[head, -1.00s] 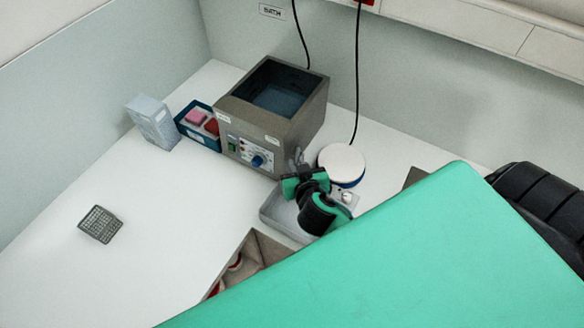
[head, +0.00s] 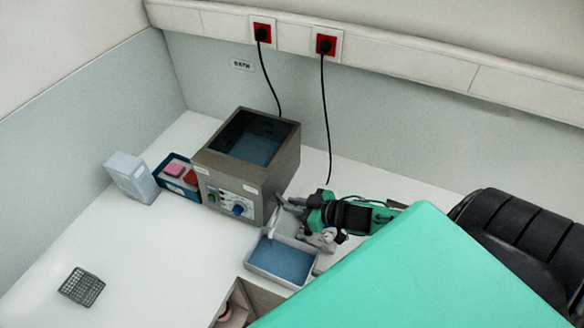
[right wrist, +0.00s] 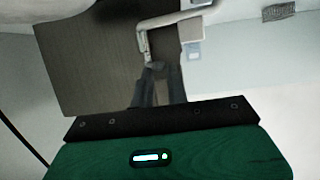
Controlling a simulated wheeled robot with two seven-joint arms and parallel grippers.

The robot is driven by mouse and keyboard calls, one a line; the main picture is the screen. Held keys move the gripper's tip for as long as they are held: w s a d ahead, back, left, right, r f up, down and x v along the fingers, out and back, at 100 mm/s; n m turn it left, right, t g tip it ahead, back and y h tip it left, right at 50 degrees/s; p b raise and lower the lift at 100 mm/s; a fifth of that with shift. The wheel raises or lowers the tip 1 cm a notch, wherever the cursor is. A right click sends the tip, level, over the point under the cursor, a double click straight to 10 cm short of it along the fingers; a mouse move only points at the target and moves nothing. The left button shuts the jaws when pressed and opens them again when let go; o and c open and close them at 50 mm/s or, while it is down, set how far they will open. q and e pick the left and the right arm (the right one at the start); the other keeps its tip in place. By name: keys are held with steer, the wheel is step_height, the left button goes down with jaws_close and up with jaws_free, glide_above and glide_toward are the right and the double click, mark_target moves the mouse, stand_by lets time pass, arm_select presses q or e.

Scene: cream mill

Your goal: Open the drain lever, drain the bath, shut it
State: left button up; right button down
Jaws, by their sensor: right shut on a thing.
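The bath (head: 262,180) is a grey-brown box with a control panel and blue dial on its front. Its dark well holds blue liquid (head: 253,150) low down. My right gripper (head: 285,203) is shut on the drain lever at the bath's lower right; the lever itself is mostly hidden by the fingers. In the right wrist view the fingers (right wrist: 157,72) close beside the bath wall (right wrist: 85,65), near a pale bent pipe (right wrist: 143,45). A shallow tray (head: 298,284) under the outlet holds blue liquid (head: 280,260). My left gripper is not in view.
A blue bin (head: 160,180) with pink and red blocks and a pale box (head: 130,177) stand left of the bath. A dark grid rack (head: 81,286) lies on the clear left bench. Two black cords (head: 323,110) hang from red sockets. My arm covers the area right of the bath.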

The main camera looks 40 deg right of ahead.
steer(key=shift+d+f+n+g+y, duration=0.1)
steer(key=shift+d+n+g+y, duration=0.15)
steer(key=shift+n+y, duration=0.25)
steer(key=c, duration=1.6)
jaws_free()
steer(key=shift+a, duration=0.1)
steer(key=shift+o, duration=1.3)
steer(key=shift+w, duration=0.2)
steer(key=shift+s, duration=0.15)
steer(key=b+v, duration=0.2)
steer(key=v, duration=1.1)
steer(key=shift+s+r, duration=0.15)
steer(key=shift+r, duration=0.1)
